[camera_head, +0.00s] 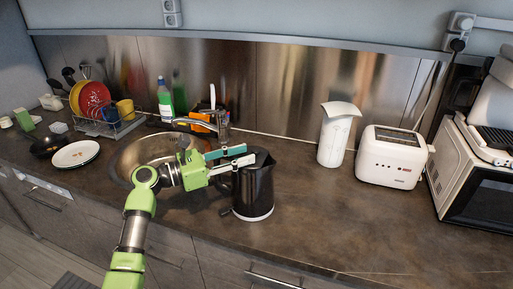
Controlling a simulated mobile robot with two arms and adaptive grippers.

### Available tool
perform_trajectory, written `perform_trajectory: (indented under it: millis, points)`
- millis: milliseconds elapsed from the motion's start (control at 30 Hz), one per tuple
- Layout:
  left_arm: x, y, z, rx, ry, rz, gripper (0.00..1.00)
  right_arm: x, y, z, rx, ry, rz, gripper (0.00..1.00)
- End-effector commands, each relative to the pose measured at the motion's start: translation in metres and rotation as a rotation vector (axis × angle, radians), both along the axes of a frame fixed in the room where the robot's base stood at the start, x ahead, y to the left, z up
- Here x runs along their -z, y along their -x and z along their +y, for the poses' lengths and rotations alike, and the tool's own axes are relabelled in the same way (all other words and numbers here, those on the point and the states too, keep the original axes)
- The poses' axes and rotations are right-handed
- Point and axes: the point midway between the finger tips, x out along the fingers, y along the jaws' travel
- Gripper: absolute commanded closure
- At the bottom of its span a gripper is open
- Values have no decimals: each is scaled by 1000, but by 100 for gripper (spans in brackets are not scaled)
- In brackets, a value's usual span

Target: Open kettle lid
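A black kettle (259,193) with a pale base stands upright on the dark counter, right of the sink. Its lid (264,158) appears shut, though the gripper partly covers the top. My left gripper (250,154) reaches in from the left at the height of the kettle's top. Its two fingers are apart with a gap between them. The fingertips overlap the left side of the kettle's top in the picture; I cannot tell whether they touch it. The gripper and fingers hide part of the handle side. My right gripper does not show.
A dish rack (118,129) and plate (76,154) are at left. The counter front right is clear.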

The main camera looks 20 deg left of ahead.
Motion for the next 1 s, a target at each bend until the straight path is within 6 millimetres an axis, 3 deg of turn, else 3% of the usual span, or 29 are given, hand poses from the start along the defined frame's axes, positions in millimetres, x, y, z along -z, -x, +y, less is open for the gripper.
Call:
perform_trajectory:
  millis: [300,667,800,1000]
  points:
    - [0,-30,-31,-2,1,1,69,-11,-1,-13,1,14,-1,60]
    - [1,-33,-35,-2,-1,1,69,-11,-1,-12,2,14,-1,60]
    - [1,-33,-35,-2,-1,1,100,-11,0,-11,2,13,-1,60]
    - [1,-33,-35,-2,1,1,100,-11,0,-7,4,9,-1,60]
